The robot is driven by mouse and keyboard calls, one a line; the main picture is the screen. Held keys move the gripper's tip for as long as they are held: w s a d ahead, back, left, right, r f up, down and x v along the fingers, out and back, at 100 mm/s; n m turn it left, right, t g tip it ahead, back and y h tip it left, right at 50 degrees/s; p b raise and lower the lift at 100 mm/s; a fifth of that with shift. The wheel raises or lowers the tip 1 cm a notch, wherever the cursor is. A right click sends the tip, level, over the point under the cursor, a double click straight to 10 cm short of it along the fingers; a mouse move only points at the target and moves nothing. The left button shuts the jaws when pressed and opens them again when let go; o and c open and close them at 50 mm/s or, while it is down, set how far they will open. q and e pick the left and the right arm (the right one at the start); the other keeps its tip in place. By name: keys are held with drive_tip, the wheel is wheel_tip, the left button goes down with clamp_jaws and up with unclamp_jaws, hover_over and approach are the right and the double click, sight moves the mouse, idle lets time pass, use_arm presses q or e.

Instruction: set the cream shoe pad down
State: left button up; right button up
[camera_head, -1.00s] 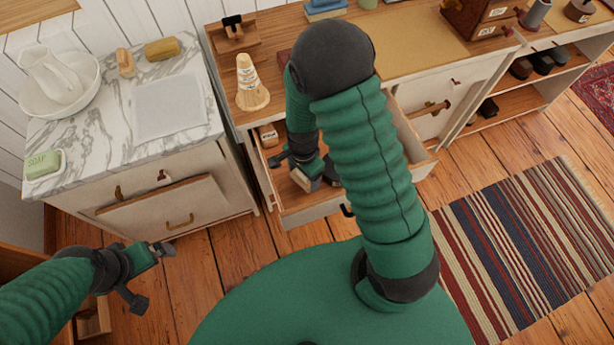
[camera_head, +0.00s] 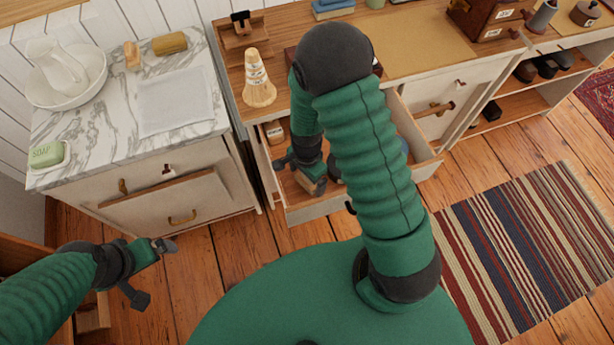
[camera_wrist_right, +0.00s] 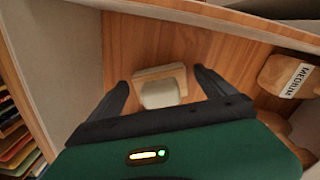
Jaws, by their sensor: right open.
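The cream shoe pad (camera_wrist_right: 158,94), a pale block with a wooden backing, shows in the right wrist view on the wooden floor of the open drawer (camera_head: 318,207). My right gripper (camera_wrist_right: 162,84) is open, with one finger on each side of the pad and a visible gap at both. In the head view my right gripper (camera_head: 299,178) is down inside the drawer, and my arm hides part of it. My left gripper (camera_head: 153,272) is open and empty, over the floor left of the drawer.
A wooden block labelled MEDIUM (camera_wrist_right: 284,75) lies in the drawer near the pad. A marble-topped washstand (camera_head: 100,125) is at left. A striped rug (camera_head: 525,245) lies on the floor at right.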

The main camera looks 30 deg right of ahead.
drive_tip(key=r+p, duration=0.3)
drive_tip(key=r, duration=0.8)
drive_tip(key=shift+d+r, duration=0.1)
drive_tip(key=shift+d, duration=0.1)
drive_tip(key=shift+a+r, duration=0.1)
drive_tip(key=shift+r, duration=0.25)
use_arm(q)
drive_tip(key=v, duration=0.3)
drive_tip(key=shift+w+d+r, duration=0.1)
drive_tip(key=shift+d+r, duration=0.1)
use_arm(e)
drive_tip(key=s+a+r+n+t, duration=0.2)
drive_tip(key=s+a+r+n, duration=0.2)
drive_tip(key=n, duration=1.2)
wheel_tip(320, 180, up, 4)
drive_tip(key=shift+s+f+t, duration=0.1)
drive_tip(key=shift+s+t, duration=0.3)
drive_tip(key=shift+s, duration=0.05)
use_arm(q)
drive_tip(key=shift+w+f, duration=0.1)
drive_tip(key=shift+w, duration=0.2)
drive_tip(key=shift+c, duration=0.3)
use_arm(e)
drive_tip(key=shift+w+f, duration=0.15)
drive_tip(key=shift+w, duration=0.15)
drive_tip(key=shift+c, duration=0.3)
